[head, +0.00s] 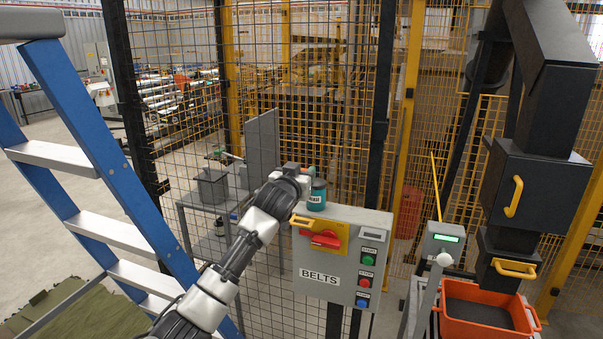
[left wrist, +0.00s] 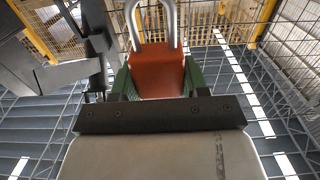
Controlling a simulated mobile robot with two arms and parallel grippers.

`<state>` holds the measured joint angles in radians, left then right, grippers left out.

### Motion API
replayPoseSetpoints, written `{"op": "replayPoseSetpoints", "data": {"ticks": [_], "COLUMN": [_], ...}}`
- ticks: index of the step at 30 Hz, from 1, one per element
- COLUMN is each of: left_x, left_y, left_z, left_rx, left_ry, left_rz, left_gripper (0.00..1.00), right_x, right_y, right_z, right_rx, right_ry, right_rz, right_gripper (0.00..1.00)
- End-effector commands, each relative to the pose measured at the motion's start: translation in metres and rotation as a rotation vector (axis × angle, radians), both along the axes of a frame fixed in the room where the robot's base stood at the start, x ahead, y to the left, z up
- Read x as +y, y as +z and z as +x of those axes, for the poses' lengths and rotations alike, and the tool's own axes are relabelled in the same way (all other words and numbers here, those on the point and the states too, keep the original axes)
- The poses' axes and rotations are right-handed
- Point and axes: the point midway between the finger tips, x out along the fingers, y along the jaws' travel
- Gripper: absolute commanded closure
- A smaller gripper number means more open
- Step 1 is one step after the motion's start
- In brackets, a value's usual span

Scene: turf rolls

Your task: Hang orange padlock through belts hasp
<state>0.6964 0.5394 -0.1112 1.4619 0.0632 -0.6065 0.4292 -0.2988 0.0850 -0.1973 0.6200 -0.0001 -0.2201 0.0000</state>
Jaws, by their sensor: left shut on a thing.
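The orange padlock (left wrist: 158,72) fills the middle of the left wrist view, with its grey shackle (left wrist: 150,22) standing out at the top. My left gripper (left wrist: 157,82) is shut on the padlock body, with green finger pads at both sides. The box front carries a yellow plate (head: 334,229) with a red switch handle (head: 320,239). I cannot clearly tell the hasp opening. My right gripper is not in view.
A teal can (head: 317,195) stands on the box top, close beside my left gripper. Several buttons line the box's right side. A blue ladder (head: 95,150) stands at left, a wire fence behind the box. An orange bin (head: 485,318) is at lower right.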

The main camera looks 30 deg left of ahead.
Motion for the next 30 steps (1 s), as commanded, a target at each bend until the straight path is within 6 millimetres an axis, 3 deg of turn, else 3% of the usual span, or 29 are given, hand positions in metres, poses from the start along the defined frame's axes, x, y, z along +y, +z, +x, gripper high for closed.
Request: {"op": "replayPoseSetpoints", "data": {"ticks": [7, 16, 30], "left_x": [0.0, 0.0, 0.0], "left_y": [-0.024, -0.051, -0.056], "left_z": [0.0, 0.0, 0.0], "left_rx": [0.001, 0.001, 0.0], "left_ry": [0.0, 0.0, 0.0], "left_rz": [-0.002, -0.001, -0.001], "left_gripper": [0.81, 0.81, 0.81], "right_x": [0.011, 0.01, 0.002], "right_y": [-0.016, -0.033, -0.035], "right_z": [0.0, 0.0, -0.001], "right_rx": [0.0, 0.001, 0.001], "right_ry": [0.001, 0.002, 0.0], "right_rz": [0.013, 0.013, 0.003], "right_gripper": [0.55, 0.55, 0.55]}}
